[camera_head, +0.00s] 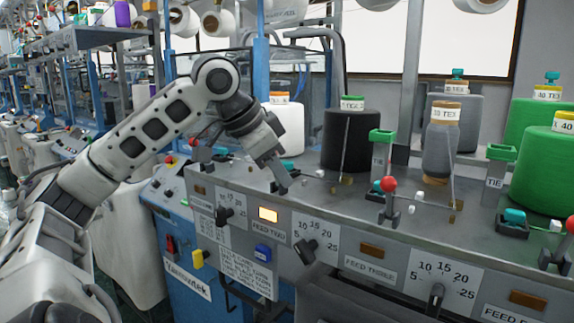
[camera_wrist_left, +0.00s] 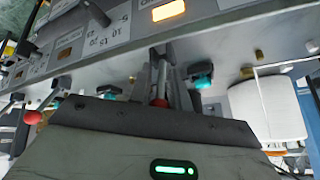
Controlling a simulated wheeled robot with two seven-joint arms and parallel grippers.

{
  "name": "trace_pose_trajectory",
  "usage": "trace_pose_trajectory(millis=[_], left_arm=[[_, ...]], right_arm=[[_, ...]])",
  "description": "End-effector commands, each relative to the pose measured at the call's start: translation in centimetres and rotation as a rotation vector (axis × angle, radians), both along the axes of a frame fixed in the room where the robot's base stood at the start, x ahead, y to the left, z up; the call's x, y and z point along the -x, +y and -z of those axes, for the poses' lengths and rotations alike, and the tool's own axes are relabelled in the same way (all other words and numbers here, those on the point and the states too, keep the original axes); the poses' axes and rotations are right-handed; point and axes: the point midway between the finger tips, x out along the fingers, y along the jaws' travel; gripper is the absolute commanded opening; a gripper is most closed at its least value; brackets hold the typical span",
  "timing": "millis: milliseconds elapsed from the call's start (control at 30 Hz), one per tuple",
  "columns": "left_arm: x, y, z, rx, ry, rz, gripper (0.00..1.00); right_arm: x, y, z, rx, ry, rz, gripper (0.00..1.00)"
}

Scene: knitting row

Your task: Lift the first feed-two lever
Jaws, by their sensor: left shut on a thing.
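My left gripper (camera_head: 281,184) reaches down to the machine top behind the FEED TWO label (camera_head: 268,231), where an amber lamp (camera_head: 268,214) is lit. In the left wrist view my gripper's fingers (camera_wrist_left: 161,68) are closed around the feed-two lever, whose red knob (camera_wrist_left: 160,102) shows between them. In the head view that lever is mostly hidden by the gripper. The same lit lamp (camera_wrist_left: 168,10) shows at the top of the wrist view. My right gripper is in neither view.
The feed-treble lever with a red knob (camera_head: 388,184) stands to the right, beside a green-topped post (camera_head: 382,136). A black yarn cone (camera_head: 349,141) and a white cone (camera_head: 289,127) stand behind. Dials such as this one (camera_head: 306,251) project from the front panel.

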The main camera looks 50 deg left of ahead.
Motion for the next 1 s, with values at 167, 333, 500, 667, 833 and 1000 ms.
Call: trace_pose_trajectory(millis=[167,333,500,667,833,1000], left_arm=[[0.34,0.45,0.14,0.007,0.050,-0.009,0.00],[0.42,0.52,0.23,0.013,0.065,-0.010,0.00],[0.42,0.51,0.26,0.013,0.067,-0.010,0.00],[0.43,0.50,0.29,0.012,0.068,-0.010,0.00],[0.41,0.52,0.22,0.013,0.065,-0.010,0.24],[0.51,0.56,-0.11,0.011,0.061,-0.011,0.24]], right_arm=[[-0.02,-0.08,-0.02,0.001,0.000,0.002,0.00],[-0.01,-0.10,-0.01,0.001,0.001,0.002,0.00],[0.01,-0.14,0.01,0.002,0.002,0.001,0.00],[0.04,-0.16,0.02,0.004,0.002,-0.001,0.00],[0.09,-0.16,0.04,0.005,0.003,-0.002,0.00],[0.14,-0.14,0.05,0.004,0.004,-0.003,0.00]])
